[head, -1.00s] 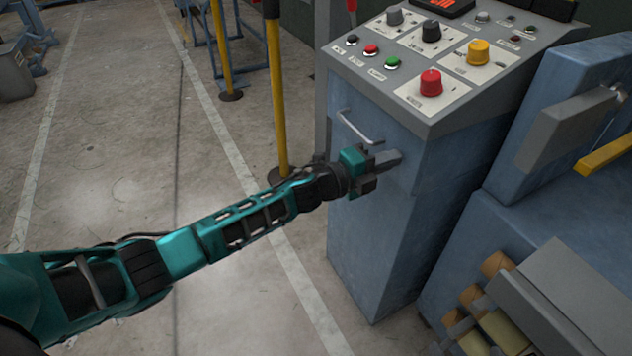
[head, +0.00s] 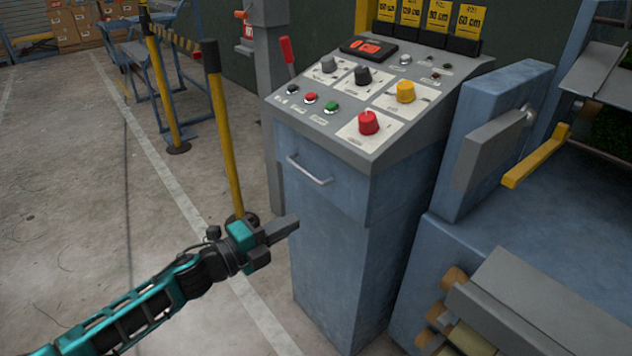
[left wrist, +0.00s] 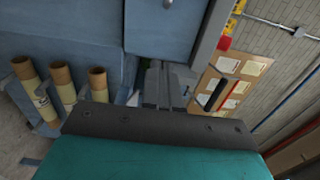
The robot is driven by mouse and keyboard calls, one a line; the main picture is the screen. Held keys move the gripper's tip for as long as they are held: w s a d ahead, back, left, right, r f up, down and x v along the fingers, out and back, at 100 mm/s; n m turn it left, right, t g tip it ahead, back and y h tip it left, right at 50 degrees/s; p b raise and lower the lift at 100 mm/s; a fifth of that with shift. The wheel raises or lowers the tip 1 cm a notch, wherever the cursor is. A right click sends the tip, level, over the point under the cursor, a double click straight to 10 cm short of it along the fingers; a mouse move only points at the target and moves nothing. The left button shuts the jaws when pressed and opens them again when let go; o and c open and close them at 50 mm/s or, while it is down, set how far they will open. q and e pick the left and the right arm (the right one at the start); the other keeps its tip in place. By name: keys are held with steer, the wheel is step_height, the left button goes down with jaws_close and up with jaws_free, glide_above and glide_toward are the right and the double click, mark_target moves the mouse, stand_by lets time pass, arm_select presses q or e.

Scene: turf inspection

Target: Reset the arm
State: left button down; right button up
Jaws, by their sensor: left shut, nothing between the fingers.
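My left arm comes in from the lower left in the head view. Its gripper (head: 284,229) is shut and empty, in front of and to the left of the blue control cabinet (head: 335,265). The fingers also show in the left wrist view (left wrist: 158,88), pressed together with nothing between them. The cabinet's drawer handle (head: 309,171) is above the fingertips in the head view. The sloped panel on top carries a red knob (head: 368,123), a yellow knob (head: 405,91) and small buttons. My right gripper is not in view.
Yellow posts (head: 225,140) stand behind my left gripper. A blue machine (head: 540,215) with a grey plate and rolls is at the right. In the left wrist view, cardboard tubes (left wrist: 62,75) stand at the left. Grey floor (head: 75,200) is open at the left.

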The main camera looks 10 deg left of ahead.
arm_select(q)
steer(key=s+a+f+n+g+y+p, duration=0.1)
steer(key=s+f+n+y+p, duration=0.2)
steer(key=s+n, duration=0.8)
steer(key=s+a+f+n+g+y+p, duration=0.1)
steer(key=s+f+n+y+p, duration=0.3)
steer(key=s+n, duration=0.6)
steer(key=f+n+y, duration=0.1)
steer(key=n+y, duration=0.1)
steer(key=shift+s+a+n+g+y+p, duration=0.2)
steer(key=shift+s+n+g+y+p, duration=0.1)
steer(key=shift+s+g+y, duration=0.1)
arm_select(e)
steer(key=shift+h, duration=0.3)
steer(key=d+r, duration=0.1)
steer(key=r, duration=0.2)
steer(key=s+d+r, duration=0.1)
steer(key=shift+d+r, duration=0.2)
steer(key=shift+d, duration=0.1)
